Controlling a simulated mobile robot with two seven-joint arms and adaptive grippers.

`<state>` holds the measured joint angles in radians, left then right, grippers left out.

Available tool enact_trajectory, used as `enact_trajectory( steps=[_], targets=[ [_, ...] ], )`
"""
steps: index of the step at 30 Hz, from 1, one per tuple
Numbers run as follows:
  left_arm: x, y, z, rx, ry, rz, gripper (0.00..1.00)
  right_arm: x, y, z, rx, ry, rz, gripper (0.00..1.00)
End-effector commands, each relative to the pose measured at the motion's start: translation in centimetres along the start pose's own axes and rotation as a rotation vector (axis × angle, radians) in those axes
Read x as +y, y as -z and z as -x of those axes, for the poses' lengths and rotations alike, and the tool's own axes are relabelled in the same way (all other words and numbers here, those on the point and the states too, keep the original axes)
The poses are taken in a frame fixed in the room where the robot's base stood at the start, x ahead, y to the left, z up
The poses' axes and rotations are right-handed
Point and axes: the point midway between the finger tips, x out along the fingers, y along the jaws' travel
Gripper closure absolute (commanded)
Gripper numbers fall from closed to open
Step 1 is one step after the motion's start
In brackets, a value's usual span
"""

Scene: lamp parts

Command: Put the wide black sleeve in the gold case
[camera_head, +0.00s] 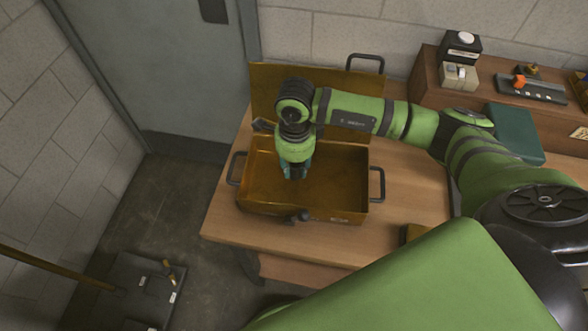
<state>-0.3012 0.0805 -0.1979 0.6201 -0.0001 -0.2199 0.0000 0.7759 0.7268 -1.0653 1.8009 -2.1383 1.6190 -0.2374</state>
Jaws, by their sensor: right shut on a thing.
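The gold case (348,208) stands open on the wooden table, with its lid raised at the back and dark handles at its sides. My right gripper (296,173) points down inside the left part of the case opening. It is shut on a small dark thing, which I take to be the wide black sleeve; the fingers and wrist hide most of it. I cannot tell whether it touches the case floor. The rest of the case floor that shows looks empty. My left gripper is not in view.
A wooden shelf unit (425,75) at the back right bears small devices and a dark tray (531,88). A dark green box (515,132) stands in front of it. A grey door is behind at left.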

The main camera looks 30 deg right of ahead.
Motion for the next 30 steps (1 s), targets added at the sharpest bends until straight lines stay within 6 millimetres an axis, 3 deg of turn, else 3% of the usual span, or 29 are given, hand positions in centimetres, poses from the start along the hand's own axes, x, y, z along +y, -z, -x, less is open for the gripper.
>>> enact_trajectory(
  steps=[11, 23, 24, 25, 30],
  targets=[
    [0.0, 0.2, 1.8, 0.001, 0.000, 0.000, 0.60, 0.0, -0.3, -3.9, 0.001, -0.001, 0.000, 0.97],
    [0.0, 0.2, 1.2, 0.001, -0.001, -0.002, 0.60, 0.0, -0.3, -4.7, 0.000, 0.001, 0.001, 0.97],
    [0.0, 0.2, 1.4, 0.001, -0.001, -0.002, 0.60, 0.0, -0.3, -4.6, 0.000, 0.001, 0.001, 0.57],
    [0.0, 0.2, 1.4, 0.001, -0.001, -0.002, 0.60, 0.0, -0.3, -4.5, 0.000, 0.001, 0.001, 0.46],
    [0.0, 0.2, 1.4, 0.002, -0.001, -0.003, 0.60, 0.0, -0.3, -4.5, 0.000, 0.000, 0.001, 0.46]
  ],
)
